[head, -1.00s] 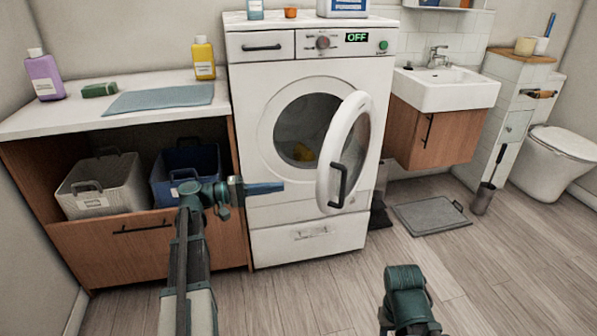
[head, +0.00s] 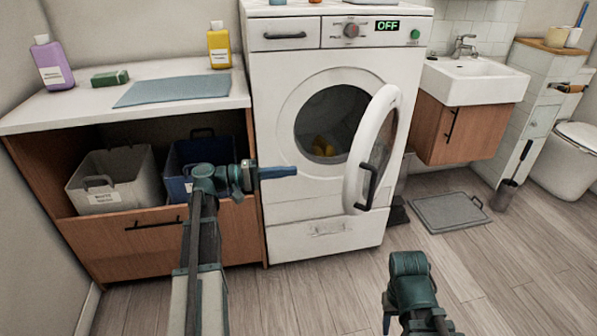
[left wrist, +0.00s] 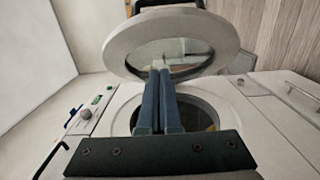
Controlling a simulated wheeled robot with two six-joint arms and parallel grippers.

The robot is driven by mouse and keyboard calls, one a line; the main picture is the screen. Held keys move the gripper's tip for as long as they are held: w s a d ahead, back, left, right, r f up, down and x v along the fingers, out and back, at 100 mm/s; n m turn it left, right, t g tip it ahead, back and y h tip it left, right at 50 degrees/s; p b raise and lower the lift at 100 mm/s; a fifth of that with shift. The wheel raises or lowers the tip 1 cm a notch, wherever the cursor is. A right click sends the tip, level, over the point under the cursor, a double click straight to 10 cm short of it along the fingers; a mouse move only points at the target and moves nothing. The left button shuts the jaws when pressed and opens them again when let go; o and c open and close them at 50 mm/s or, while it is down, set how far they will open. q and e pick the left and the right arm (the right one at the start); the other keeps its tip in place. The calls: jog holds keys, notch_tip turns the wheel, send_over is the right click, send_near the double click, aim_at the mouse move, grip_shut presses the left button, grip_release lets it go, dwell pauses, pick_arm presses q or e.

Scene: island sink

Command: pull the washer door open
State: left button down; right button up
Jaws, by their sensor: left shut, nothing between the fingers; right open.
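The washer (head: 300,215) stands in the middle of the head view. Its round white door (head: 353,180) is swung partly open to the right, with a black handle (head: 369,187) on its outer face. The door also shows in the left wrist view (left wrist: 125,45), above the dark drum opening. My left gripper (head: 295,171) is shut and empty, in front of the washer's left part and apart from the door handle. Its fingers (left wrist: 160,70) overlap the door ring in the left wrist view; contact cannot be told. My right gripper (head: 412,325) is open and low at the bottom, partly cut off.
A counter (head: 60,110) with bottles and a blue cloth stands left of the washer, with baskets (head: 112,180) below. A sink (head: 475,85) and cabinet are on the right. A grey mat (head: 450,212) lies on the floor. The floor before the washer is clear.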

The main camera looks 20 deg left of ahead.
pick_arm(q)
jog(key=w+d, duration=0.3)
jog(key=d, duration=0.8)
jog(key=shift+w, duration=0.2)
